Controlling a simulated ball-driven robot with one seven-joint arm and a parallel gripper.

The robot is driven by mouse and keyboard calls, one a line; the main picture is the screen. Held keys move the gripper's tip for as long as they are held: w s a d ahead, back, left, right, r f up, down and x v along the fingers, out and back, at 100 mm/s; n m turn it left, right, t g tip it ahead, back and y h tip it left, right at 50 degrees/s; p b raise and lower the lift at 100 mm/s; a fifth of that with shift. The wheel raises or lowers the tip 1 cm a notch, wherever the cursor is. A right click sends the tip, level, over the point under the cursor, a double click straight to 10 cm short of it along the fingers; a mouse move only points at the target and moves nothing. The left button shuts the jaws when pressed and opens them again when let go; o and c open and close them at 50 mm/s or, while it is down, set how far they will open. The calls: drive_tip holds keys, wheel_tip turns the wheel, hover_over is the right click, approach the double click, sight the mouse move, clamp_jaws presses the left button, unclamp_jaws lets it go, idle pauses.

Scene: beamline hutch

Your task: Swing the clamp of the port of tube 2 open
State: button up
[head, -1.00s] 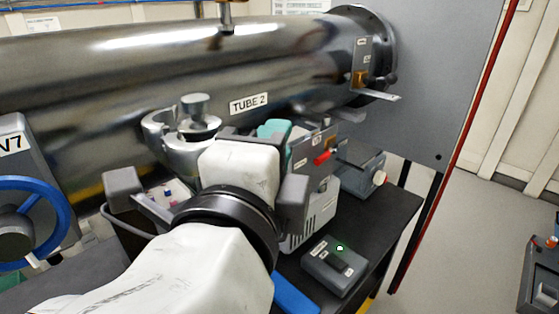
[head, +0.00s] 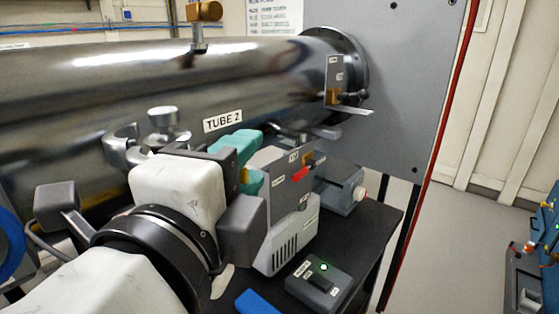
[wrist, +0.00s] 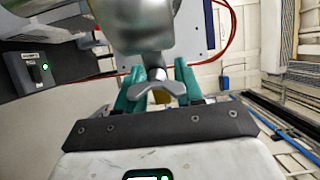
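Tube 2 (head: 80,80) is a long shiny steel tube with a "TUBE 2" label (head: 223,121). A rounded metal port fitting with a clamp (head: 122,150) and round cap (head: 163,117) shows on its near side, partly hidden by my arm. My gripper (head: 246,164) has teal fingers, spread apart, to the right of this fitting and below the label. In the wrist view, the gripper (wrist: 158,88) has a grey wing-shaped handle (wrist: 157,75) between its fingers, in front of a metal cylinder (wrist: 135,25). I cannot tell whether the fingers touch the handle.
A grey switch unit with a red lever (head: 302,172) stands close right of my gripper. A control box with a green light (head: 320,282) and a blue object (head: 258,303) lie on the black table (head: 375,225). Open floor (head: 450,235) is at the right.

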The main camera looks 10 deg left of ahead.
drive_tip(key=shift+o, duration=0.3)
drive_tip(key=shift+s, duration=0.1)
drive_tip(key=s+a+b, duration=0.1)
drive_tip(key=s+a, duration=0.1)
drive_tip(key=s, duration=0.8)
drive_tip(key=shift+s+b, duration=0.2)
drive_tip(key=shift+b, duration=0.2)
